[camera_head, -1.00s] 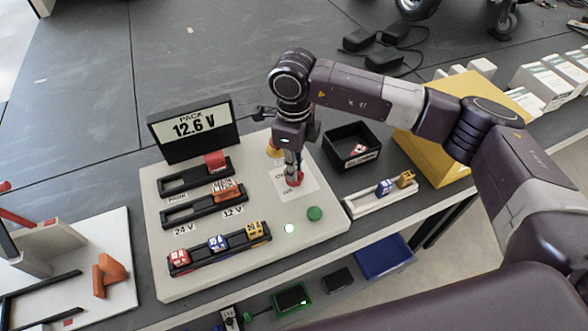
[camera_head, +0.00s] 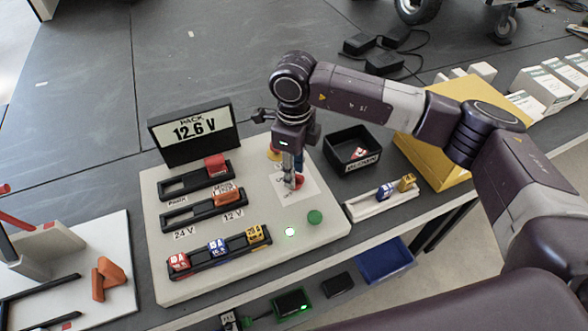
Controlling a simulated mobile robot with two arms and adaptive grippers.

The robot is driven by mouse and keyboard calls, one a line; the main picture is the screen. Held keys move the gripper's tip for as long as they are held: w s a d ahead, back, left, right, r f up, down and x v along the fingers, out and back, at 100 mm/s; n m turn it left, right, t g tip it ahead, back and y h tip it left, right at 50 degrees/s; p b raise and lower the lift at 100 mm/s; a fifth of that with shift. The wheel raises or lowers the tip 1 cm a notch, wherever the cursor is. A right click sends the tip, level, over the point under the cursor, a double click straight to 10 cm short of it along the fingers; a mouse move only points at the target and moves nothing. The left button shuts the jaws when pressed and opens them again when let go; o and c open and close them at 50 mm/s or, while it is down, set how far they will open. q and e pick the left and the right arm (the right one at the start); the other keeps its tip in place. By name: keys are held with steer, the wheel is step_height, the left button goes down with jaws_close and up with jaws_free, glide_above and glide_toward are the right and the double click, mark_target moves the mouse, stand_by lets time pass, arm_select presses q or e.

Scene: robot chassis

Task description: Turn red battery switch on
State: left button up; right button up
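The red battery switch (camera_head: 299,182) sits on a white label on the pale panel (camera_head: 270,268). Only part of its red shows, as my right gripper (camera_head: 292,183) covers it from above. The gripper points down with its tips at the switch. Its fingers look close together, but I cannot tell whether they grip the knob. The label's lettering is partly hidden. A black display (camera_head: 192,130) at the panel's back reads "PACK 12.6 V". My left gripper is not in view.
On the panel are a green button (camera_head: 315,217), a lit white-green lamp (camera_head: 290,232), black slider tracks with red and orange blocks, and a row of coloured fuses (camera_head: 218,247). A black bin (camera_head: 340,146) and a white fuse tray (camera_head: 366,206) stand to the right.

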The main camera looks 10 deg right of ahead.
step_height(320, 180, up, 12)
stand_by(0.5)
stand_by(0.4)
